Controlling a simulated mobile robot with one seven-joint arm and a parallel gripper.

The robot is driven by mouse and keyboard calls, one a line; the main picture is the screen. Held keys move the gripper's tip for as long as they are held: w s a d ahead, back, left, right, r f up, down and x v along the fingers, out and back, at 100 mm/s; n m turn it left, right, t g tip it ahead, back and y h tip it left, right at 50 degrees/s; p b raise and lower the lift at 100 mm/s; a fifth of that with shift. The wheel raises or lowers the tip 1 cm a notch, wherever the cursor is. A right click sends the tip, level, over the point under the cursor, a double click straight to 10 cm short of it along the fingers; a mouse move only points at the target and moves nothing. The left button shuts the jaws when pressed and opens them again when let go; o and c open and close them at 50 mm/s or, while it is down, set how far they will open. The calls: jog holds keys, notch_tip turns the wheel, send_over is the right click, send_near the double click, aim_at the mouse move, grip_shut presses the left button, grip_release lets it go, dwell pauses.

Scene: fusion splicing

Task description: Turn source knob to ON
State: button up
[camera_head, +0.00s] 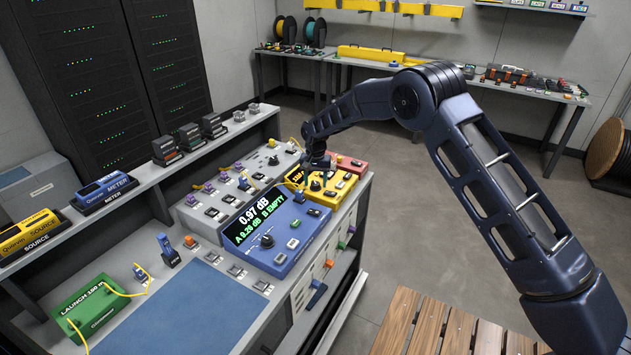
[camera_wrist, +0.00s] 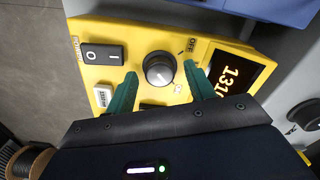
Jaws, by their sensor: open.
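The yellow source unit (camera_head: 342,187) sits on the bench between a blue unit and a red unit. It fills the middle of the wrist view (camera_wrist: 140,38). Its round dark knob with a grey cap (camera_wrist: 158,69) stands on the yellow face. An OFF label (camera_wrist: 192,70) lies just right of the knob, and a lit display reading about 1310 (camera_wrist: 235,80) is further right. My gripper (camera_wrist: 165,86) is open, with one green finger on each side of the knob and gaps between. In the head view my gripper (camera_head: 317,168) is over the source unit. An ON label is not readable.
A black rocker switch (camera_wrist: 103,54) is left of the knob. The blue meter (camera_head: 278,232), showing 0.97 dB, stands in front of the source, and the red unit (camera_head: 352,166) behind it. A green launch box (camera_head: 90,310) with yellow fibre is at the front left.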

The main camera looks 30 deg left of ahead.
aim_at(316, 183)
jog(key=shift+r, duration=0.1)
notch_tip(316, 183, up, 11)
dwell(0.5)
jog(key=shift+f, duration=0.2)
